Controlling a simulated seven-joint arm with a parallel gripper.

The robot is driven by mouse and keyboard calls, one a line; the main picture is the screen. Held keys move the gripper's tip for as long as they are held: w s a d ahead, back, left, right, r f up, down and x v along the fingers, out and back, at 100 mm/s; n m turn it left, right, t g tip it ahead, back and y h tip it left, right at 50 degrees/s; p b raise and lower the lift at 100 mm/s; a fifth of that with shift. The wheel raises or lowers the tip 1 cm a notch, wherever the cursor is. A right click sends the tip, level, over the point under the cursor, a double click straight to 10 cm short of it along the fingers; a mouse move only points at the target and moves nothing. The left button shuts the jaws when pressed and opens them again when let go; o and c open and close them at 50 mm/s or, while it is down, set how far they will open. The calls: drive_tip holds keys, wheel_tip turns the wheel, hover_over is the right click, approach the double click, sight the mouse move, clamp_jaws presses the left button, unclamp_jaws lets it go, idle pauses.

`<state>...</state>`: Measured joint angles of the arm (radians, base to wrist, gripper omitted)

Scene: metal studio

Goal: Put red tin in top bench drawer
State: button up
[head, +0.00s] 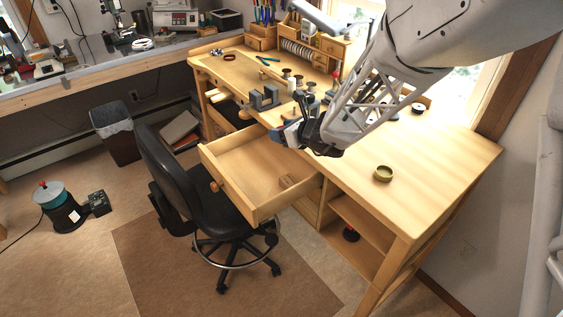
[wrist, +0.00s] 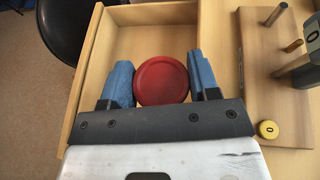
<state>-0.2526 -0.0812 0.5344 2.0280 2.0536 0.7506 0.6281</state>
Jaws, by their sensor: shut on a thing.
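The red tin (wrist: 162,82) is round and shows between the two blue fingers of my gripper (wrist: 162,85) in the wrist view. My gripper is shut on it and holds it over the open top bench drawer (wrist: 128,14). In the head view, my gripper (head: 292,136) is above the drawer's back right part, near the bench edge, and the tin is hidden or too small to tell.
The wooden bench (head: 440,150) holds a round brass tin (head: 383,174), a vise (head: 264,97) and small tools near my gripper. A black chair (head: 178,170) stands close against the drawer's left side. The drawer floor is mostly clear.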

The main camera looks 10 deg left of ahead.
drive_tip(key=shift+a+f, duration=0.15)
drive_tip(key=shift+a, duration=1.2)
drive_tip(key=shift+a+f, duration=0.15)
drive_tip(key=shift+a, duration=1.2)
hover_over(267, 171)
wheel_tip(267, 171, down, 6)
drive_tip(key=shift+f, duration=0.15)
drive_tip(key=shift+f, duration=1.85)
drive_tip(key=shift+f, duration=0.6)
drive_tip(key=o, duration=0.9)
drive_tip(key=shift+r, duration=0.1)
